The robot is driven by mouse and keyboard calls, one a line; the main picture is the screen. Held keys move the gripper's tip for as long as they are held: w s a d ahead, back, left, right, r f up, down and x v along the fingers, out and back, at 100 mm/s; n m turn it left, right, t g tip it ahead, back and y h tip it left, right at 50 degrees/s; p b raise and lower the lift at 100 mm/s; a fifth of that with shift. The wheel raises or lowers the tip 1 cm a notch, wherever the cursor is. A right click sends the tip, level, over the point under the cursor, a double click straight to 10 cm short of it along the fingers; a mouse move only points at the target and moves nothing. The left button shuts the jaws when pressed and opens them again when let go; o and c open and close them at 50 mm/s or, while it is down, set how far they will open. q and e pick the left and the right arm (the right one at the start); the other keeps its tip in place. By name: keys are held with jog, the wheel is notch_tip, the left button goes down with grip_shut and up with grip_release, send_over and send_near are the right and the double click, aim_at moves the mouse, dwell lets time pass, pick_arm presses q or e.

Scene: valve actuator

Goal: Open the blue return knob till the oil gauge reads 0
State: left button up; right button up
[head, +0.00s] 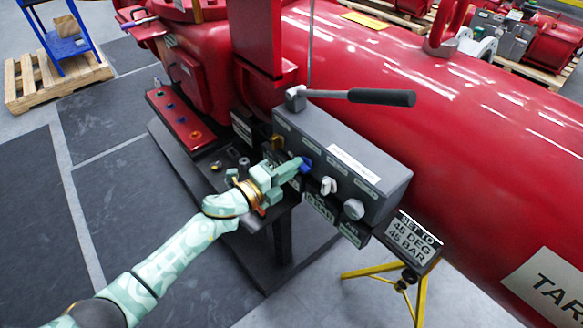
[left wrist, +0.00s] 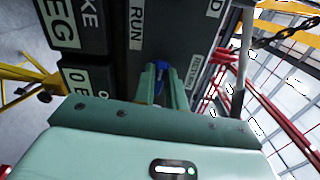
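The blue return knob (head: 306,164) sits on the front face of the grey control box (head: 335,140), beside a label. My left gripper (head: 296,168) reaches it from the left, its fingers at the knob. In the left wrist view the blue knob (left wrist: 159,76) shows in the narrow gap between the two green fingers (left wrist: 161,88), which look closed on its sides. The knob's turn angle is hard to tell. No oil gauge reading can be made out. My right gripper is not in view.
A white knob (head: 328,186) and a grey round knob (head: 353,209) sit to the right on the same face. A black-handled lever (head: 380,97) juts over the box. A sign (head: 412,238) stands at right on a yellow stand (head: 385,272). Dark floor at left is clear.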

pick_arm(q)
jog(key=o, duration=0.4)
jog(key=shift+o, duration=0.2)
jog(key=p+v, duration=0.1)
jog(key=v, duration=1.5)
jog(key=shift+a+p, duration=0.2)
jog(key=shift+p, duration=0.1)
jog(key=shift+f, duration=0.1)
